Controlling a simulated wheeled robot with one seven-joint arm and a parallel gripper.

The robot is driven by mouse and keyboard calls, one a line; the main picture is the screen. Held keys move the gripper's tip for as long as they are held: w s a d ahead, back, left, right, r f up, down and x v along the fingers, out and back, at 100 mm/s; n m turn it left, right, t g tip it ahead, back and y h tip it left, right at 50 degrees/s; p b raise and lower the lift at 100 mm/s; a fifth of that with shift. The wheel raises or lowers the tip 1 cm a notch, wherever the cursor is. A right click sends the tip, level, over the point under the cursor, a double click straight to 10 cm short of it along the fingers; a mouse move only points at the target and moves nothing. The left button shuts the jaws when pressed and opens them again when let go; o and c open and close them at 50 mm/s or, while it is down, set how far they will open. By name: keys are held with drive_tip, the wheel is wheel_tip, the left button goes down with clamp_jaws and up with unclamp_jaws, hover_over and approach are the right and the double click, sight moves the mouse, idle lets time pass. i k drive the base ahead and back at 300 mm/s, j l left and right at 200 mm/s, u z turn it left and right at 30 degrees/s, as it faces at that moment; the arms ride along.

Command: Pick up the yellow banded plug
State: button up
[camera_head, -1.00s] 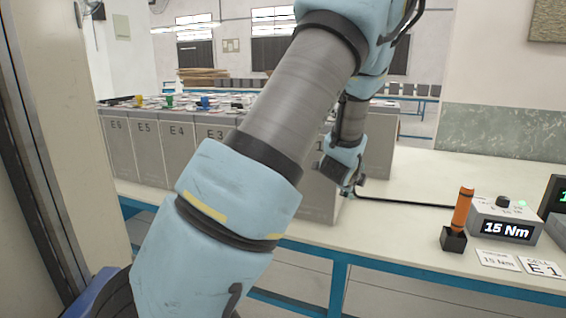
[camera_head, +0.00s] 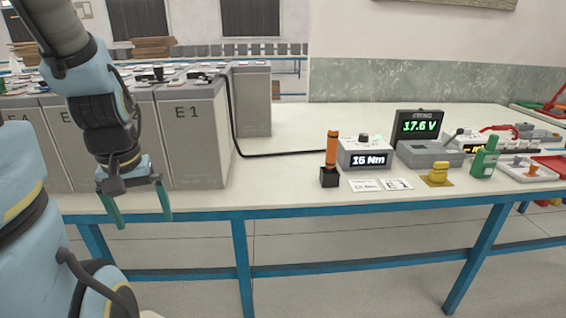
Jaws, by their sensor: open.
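A small yellow plug-like piece (camera_head: 439,172) stands on a yellow square on the bench, to the right of the white cards. It is too small for me to make out a band on it. My gripper (camera_head: 138,206) hangs at the left, in front of the grey battery cells and near the bench's front edge. Its two green-tipped fingers are spread apart with nothing between them. It is well to the left of the yellow piece and apart from it.
The E1 cell (camera_head: 195,140) stands behind my gripper. A black cable runs toward a torque box (camera_head: 364,160). An orange-handled tool (camera_head: 332,150) stands in a black holder. A green bottle (camera_head: 485,160) is close to the yellow piece's right. The bench's front middle is clear.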

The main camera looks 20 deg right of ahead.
sight(437, 175)
drive_tip(key=z, duration=1.1)
drive_tip(key=l+u, duration=0.15)
drive_tip(key=u, duration=0.3)
drive_tip(key=l+u, duration=0.2)
drive_tip(key=u, duration=0.25)
drive_tip(key=l+u, duration=0.15)
drive_tip(key=u, duration=0.3)
drive_tip(key=l+u, duration=0.15)
drive_tip(key=u, duration=0.3)
drive_tip(key=k+l+u, duration=0.4)
drive_tip(key=l, duration=0.3)
drive_tip(key=k+l+u, duration=0.35)
drive_tip(key=k+l, duration=0.2)
drive_tip(key=k+l+u, duration=0.4)
drive_tip(key=k+l, duration=0.3)
drive_tip(key=k, duration=0.2)
drive_tip(key=k+l, duration=0.25)
drive_tip(key=k, duration=0.25)
drive_tip(key=k+l, duration=0.3)
drive_tip(key=k, duration=0.2)
